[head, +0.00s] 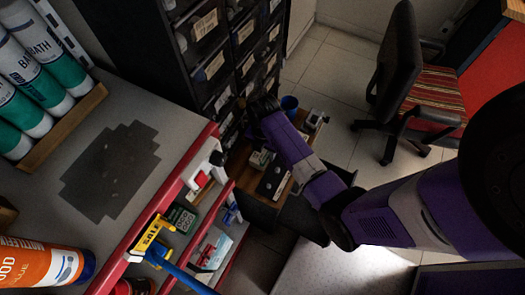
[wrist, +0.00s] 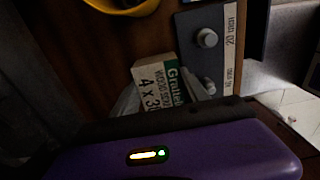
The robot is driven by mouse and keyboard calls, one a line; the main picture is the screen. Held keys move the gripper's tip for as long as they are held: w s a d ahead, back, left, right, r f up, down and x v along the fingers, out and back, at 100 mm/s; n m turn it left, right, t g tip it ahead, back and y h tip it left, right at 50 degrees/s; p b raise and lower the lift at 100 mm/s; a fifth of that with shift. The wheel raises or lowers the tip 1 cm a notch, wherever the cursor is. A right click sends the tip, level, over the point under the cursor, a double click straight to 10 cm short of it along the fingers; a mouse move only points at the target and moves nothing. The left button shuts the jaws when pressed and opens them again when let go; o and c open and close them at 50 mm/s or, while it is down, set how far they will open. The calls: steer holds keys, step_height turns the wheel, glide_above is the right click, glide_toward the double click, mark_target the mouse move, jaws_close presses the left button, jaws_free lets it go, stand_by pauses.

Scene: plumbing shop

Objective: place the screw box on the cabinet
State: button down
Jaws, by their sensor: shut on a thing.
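The screw box (wrist: 158,88) is a pale carton with a green band and "4 x 30" print, in the middle of the wrist view. In the head view my gripper reaches over a low cabinet (head: 240,165) with a brown wooden top. The wrist view shows brown wood (wrist: 100,45) behind the box. I cannot tell whether the box touches it.
A dark plate with two knobs (wrist: 205,60) is right beside the box in the wrist view. A yellow rim (wrist: 122,6) is above. A tall black drawer unit (head: 215,65) stands behind my gripper. A grey counter (head: 165,135) is left, a chair (head: 420,90) right.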

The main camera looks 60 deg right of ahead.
steer(key=shift+w+f, duration=0.15)
steer(key=shift+w, duration=0.05)
steer(key=shift+f, duration=0.1)
steer(key=c, duration=0.6)
jaws_free()
step_height(320, 180, up, 12)
steer(key=shift+r, duration=0.1)
steer(key=shift+s, duration=0.15)
stand_by(0.4)
